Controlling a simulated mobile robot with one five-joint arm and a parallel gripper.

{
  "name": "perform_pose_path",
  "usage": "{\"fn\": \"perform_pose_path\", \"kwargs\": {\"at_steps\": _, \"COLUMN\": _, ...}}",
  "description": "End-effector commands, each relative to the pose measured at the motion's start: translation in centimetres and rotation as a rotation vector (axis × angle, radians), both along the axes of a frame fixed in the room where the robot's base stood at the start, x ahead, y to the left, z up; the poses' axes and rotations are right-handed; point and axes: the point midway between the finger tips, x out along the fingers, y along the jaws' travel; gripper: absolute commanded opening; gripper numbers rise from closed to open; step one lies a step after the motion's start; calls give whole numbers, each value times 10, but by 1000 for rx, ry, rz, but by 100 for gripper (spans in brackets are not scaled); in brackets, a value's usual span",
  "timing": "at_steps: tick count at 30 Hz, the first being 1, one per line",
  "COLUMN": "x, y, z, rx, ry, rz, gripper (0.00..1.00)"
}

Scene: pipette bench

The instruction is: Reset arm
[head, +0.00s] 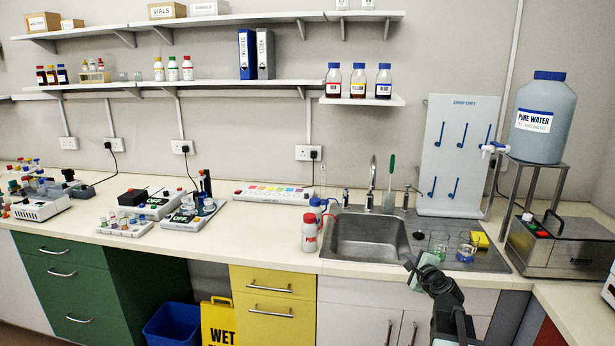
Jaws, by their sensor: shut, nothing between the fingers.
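My arm rises from the bottom of the head view, right of centre, in front of the sink. My gripper (409,264) is at its upper end, dark and small in the picture. It is shut and empty. It appears over the counter's front edge, just right of the sink basin (368,240). A pale green item (427,262) shows right behind or beside it; whether they touch I cannot tell.
Beakers, one with blue liquid (466,252), and a yellow sponge (480,240) stand on the drainer close to my gripper. Wash bottles (309,234) stand left of the sink. A drying rack (458,155) and water tank (541,115) stand at the right. Counter left of the bottles is partly clear.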

Motion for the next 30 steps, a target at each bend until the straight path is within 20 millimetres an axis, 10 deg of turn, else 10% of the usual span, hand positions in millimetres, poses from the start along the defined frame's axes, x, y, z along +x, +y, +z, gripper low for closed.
{"fn": "perform_pose_path", "kwargs": {"at_steps": 6, "x": -13, "y": 191, "z": -28, "rx": -336, "ry": 214, "rz": 454, "gripper": 0}}
{"fn": "perform_pose_path", "kwargs": {"at_steps": 12, "x": -105, "y": 299, "z": -88, "rx": -826, "ry": 499, "rz": 990, "gripper": 0}}
{"fn": "perform_pose_path", "kwargs": {"at_steps": 21, "x": -230, "y": 233, "z": -135, "rx": -1207, "ry": 913, "rz": 1582, "gripper": 0}}
{"fn": "perform_pose_path", "kwargs": {"at_steps": 30, "x": -234, "y": 234, "z": -135, "rx": -1226, "ry": 893, "rz": 1642, "gripper": 0}}
